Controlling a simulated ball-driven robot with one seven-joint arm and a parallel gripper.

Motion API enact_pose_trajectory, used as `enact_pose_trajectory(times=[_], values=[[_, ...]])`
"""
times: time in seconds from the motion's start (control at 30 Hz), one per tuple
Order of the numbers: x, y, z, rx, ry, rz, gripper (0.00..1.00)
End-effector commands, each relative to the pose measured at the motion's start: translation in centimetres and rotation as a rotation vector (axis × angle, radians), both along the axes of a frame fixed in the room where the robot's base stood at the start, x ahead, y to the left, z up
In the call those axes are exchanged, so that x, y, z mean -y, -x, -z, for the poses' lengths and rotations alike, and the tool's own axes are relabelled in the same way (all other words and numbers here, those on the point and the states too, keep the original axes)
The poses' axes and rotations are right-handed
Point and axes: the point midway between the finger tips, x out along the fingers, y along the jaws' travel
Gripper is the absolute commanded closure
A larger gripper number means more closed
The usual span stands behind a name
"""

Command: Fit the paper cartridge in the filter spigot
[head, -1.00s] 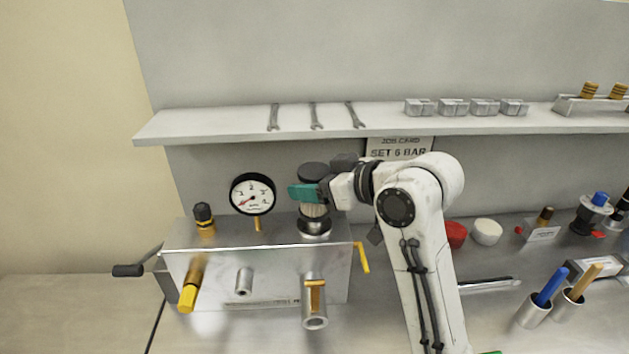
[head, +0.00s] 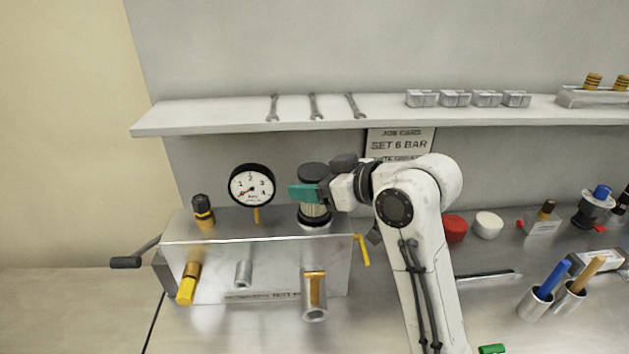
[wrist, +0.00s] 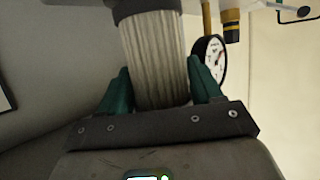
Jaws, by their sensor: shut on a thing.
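The paper cartridge (wrist: 155,62) is a pale pleated cylinder with dark end caps. In the head view the cartridge (head: 315,213) stands upright over the filter spigot (head: 314,228) on top of the steel test block. Its lower end is at the spigot's metal rim, and I cannot tell how deep it sits. My gripper (head: 312,194), with teal fingers, is shut around the cartridge's pleated side. In the wrist view the fingers of my gripper (wrist: 160,95) lie on both sides of the pleats. The spigot's inside is hidden.
A pressure gauge (head: 252,186) and a black-capped yellow fitting (head: 203,211) stand left of the cartridge. A yellow lever (head: 362,250) is on the block's right side. The shelf (head: 200,115) with wrenches is above. Red (head: 455,229) and white (head: 488,225) caps lie right of my arm.

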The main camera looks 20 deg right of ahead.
Motion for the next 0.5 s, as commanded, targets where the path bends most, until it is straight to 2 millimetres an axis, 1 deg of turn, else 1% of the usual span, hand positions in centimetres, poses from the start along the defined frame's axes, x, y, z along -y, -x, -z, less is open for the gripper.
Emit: enact_pose_trajectory(times=[0.4, 0.43, 0.5], values=[[0.00, 0.00, 0.90, 0.000, 0.000, 0.000, 0.67], [0.00, 0.00, 0.88, 0.000, 0.000, 0.000, 0.34], [0.00, 0.00, 0.85, 0.000, 0.000, 0.000, 0.28]])
